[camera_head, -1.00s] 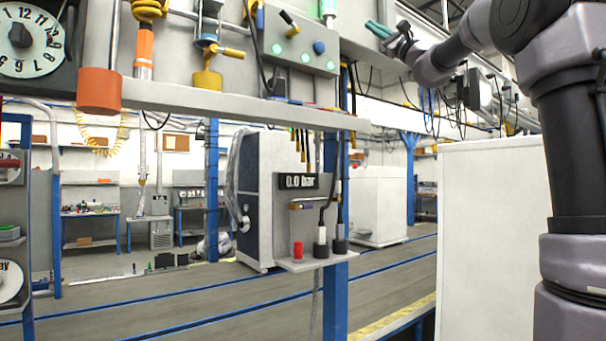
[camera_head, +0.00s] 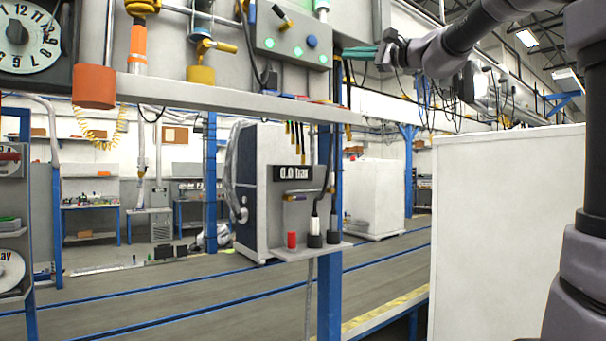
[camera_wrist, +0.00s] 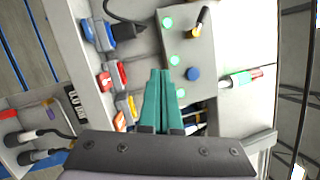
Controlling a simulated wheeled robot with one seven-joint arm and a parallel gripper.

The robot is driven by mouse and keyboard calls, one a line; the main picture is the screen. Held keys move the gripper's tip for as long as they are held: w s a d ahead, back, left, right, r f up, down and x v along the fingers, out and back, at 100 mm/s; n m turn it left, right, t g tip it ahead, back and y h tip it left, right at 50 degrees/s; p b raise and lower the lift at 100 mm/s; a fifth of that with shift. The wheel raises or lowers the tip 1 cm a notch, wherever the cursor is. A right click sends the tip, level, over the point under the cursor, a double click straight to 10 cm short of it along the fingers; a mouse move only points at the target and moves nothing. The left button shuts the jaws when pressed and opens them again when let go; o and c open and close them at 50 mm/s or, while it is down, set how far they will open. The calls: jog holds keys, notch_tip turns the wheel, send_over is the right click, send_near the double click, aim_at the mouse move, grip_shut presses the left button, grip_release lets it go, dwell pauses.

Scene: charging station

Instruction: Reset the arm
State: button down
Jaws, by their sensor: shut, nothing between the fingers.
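My gripper (camera_head: 357,53) is at the upper right of the head view, with its teal fingers pointing left toward the station's upper panel. In the wrist view the teal fingers (camera_wrist: 160,100) lie together with nothing between them. They are in front of a grey control panel (camera_wrist: 190,45) with green lights, a blue button (camera_wrist: 193,74) and a black-and-yellow lever (camera_wrist: 201,22). In the head view the same panel (camera_head: 300,48) is left of my fingertips. I cannot tell exactly how far the fingers are from the panel.
A lower board with a "0.0 bar" display (camera_head: 293,172) has a small shelf (camera_head: 300,252) with a red cylinder (camera_head: 292,240) and dark plugs. A yellow valve (camera_head: 205,62) and an orange cylinder (camera_head: 94,87) hang left. A large white cabinet (camera_head: 500,230) stands right.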

jog(key=s+d+f+n+g+h, duration=0.2)
jog(key=s+d+f+h, duration=0.2)
jog(key=f, duration=0.9)
jog(key=s+d+f+n+g+h, duration=0.2)
jog(key=s+f+h, duration=0.3)
jog(key=s+f, duration=0.6)
jog(key=s+d+f+n+g+h, duration=0.1)
jog(key=s+d+f+h, duration=0.4)
jog(key=f, duration=1.1)
jog(key=s+n, duration=0.1)
jog(key=s, duration=0.2)
jog(key=shift+s+d+f+g, duration=0.15)
jog(key=shift+d+g, duration=0.15)
jog(key=shift+g, duration=0.1)
